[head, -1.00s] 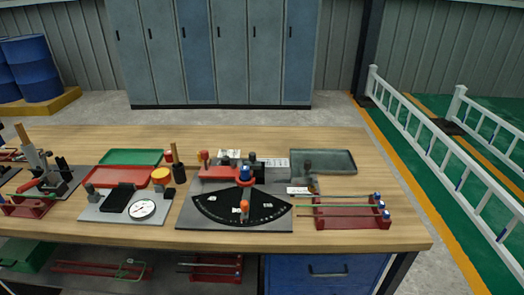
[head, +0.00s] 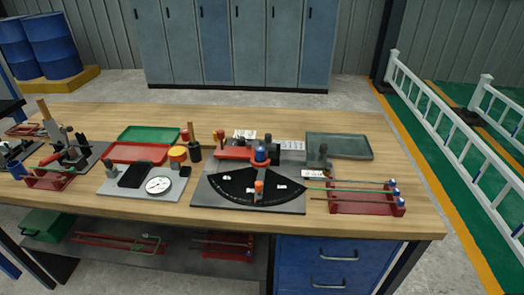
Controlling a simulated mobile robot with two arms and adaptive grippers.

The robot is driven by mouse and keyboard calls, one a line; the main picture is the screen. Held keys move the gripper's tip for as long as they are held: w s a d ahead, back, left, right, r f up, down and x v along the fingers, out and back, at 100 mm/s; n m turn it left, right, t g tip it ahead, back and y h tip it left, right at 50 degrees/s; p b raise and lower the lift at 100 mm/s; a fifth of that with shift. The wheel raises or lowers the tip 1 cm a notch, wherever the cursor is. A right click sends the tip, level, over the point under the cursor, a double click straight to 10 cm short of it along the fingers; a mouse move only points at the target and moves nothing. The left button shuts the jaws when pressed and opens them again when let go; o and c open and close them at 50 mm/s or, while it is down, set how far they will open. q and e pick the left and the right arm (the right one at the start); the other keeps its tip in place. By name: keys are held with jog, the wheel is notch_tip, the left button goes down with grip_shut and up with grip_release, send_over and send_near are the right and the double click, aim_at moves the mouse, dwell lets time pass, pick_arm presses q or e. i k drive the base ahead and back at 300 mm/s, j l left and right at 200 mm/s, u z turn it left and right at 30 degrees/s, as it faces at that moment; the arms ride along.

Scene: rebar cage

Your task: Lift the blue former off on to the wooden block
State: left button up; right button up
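The blue former (head: 261,154) is a small blue cylinder. It stands upright at the pivot of the bending jig, by the red arm (head: 234,153) and behind the black fan-shaped scale plate (head: 235,186). An orange-topped peg (head: 259,187) stands on the scale in front of it. I cannot pick out a wooden block for certain in this view. Neither of my grippers is in view, and nothing is seen touching the former.
Left of the jig are a dial gauge (head: 159,185) on a grey plate, a red tray (head: 136,152) and a green tray (head: 149,133). Right of it are a red rack with rods (head: 366,205) and a grey tray (head: 338,146). The bench's front strip is mostly clear.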

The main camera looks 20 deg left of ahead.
aim_at(260, 151)
jog(key=j+z, duration=0.3)
jog(key=j, duration=0.2)
jog(key=k+j+z, duration=0.1)
jog(key=j+z, duration=0.15)
jog(key=j, duration=0.2)
jog(key=k+j+z, duration=0.1)
jog(key=j+z, duration=0.2)
jog(key=j, duration=0.2)
jog(key=k+j+z, duration=0.25)
jog(key=j, duration=0.2)
jog(key=i, duration=0.1)
